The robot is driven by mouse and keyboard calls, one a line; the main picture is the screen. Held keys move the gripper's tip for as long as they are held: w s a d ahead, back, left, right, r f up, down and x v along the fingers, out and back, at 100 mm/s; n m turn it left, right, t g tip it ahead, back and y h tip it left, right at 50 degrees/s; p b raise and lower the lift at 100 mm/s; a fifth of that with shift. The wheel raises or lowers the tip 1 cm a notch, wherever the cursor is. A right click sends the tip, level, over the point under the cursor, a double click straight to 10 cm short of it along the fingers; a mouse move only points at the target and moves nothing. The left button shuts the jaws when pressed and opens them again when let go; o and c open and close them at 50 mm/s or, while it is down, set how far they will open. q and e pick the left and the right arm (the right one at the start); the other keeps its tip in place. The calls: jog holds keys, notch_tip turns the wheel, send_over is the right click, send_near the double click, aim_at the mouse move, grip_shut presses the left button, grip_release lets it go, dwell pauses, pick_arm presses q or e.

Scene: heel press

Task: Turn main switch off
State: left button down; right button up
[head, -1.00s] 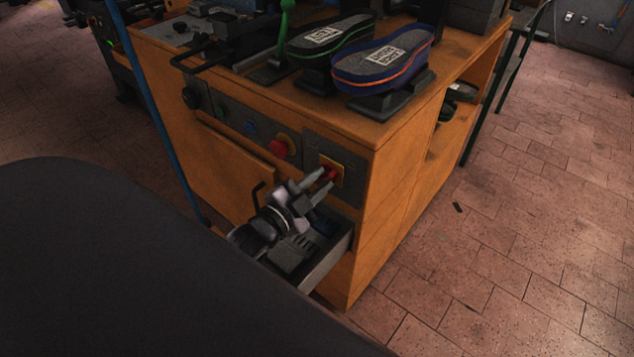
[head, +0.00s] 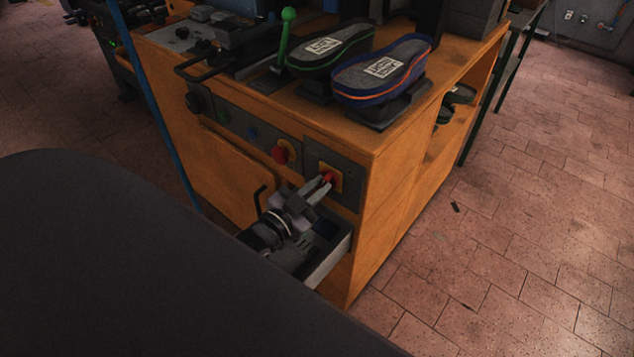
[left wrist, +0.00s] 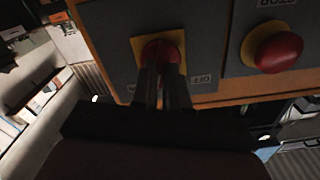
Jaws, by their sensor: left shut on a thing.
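The main switch (head: 328,178) is a red knob on a yellow plate, set in a dark panel on the front of the orange cabinet. My left gripper (head: 324,183) reaches it from the front, with its fingers on the red knob. In the left wrist view the switch (left wrist: 163,51) shows beyond the two fingertips (left wrist: 162,72), which are shut on it and hide its lower part. A label reading OFF shows on the panel to the right of the fingers there. My right gripper is in neither view.
A red emergency stop (head: 281,154) sits left of the switch. An open drawer (head: 325,265) juts out under my left gripper. Two shoe soles (head: 385,72) and a green lever (head: 285,38) are on the cabinet top.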

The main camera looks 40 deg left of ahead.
pick_arm(q)
jog(key=shift+r+n+p, duration=0.1)
jog(key=shift+n+p, duration=0.35)
jog(key=shift+n, duration=0.45)
jog(key=n+p, duration=0.1)
jog(key=n, duration=0.2)
jog(key=shift+a+n, duration=0.15)
jog(key=shift+n, duration=0.25)
jog(key=n, duration=0.2)
jog(key=shift+n+p, duration=0.3)
jog(key=shift+p, duration=0.1)
jog(key=shift+a+f+n, duration=0.1)
jog(key=shift+f+n, duration=0.1)
jog(key=shift+n, duration=2.1)
jog(key=c, duration=1.1)
grip_release()
jog(key=shift+c, duration=0.2)
jog(key=s, duration=0.7)
jog(key=shift+a, duration=0.25)
